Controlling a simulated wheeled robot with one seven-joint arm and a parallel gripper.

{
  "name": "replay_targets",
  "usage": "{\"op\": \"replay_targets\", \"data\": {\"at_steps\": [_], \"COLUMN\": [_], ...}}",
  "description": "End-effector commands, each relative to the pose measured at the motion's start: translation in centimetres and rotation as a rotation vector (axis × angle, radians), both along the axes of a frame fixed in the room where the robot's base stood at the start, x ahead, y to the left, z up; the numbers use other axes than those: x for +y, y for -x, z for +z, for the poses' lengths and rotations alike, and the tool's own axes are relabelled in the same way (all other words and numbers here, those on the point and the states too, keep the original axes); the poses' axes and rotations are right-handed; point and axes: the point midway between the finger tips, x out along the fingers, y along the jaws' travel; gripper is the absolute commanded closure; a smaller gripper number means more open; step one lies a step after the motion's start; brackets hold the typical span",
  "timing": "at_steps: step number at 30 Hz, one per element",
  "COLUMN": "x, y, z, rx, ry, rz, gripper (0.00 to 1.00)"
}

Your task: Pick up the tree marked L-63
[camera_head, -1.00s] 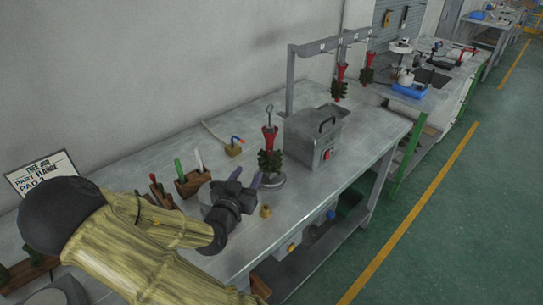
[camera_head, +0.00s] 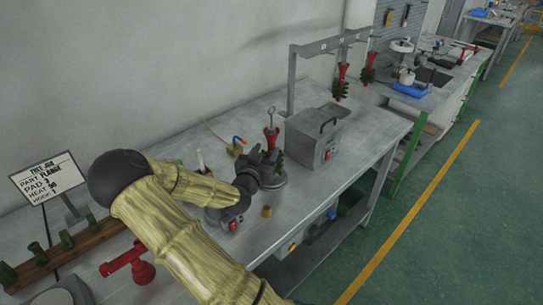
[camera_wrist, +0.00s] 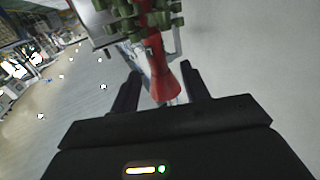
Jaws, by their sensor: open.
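In the wrist view, the red flared stem (camera_wrist: 162,80) shows between my two open fingers, with green pieces (camera_wrist: 135,18) beyond. I cannot tell whether the fingers touch it. Two more red and green trees (camera_head: 341,82) hang from the rack at the back. No L-63 mark is readable.
A grey box machine (camera_head: 315,140) with a handle stands close right of the tree. A small brass piece (camera_head: 267,212) is on the bench in front. A sign (camera_head: 47,177), a wooden rack (camera_head: 75,243) and a red clamp-like tool (camera_head: 130,264) are at the left.

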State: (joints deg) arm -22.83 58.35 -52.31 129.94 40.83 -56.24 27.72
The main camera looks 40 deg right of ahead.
Motion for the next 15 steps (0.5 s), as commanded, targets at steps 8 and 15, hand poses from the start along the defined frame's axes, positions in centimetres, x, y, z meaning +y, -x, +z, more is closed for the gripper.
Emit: {"op": "replay_targets", "data": {"at_steps": [8, 15], "x": [-1.2, -4.2], "y": [-0.9, -2.2], "z": [0.3, 0.3], "rx": [0.003, 0.0], "ry": [0.002, 0.001], "rz": [0.007, 0.003], "gripper": [0.54, 0.54]}}
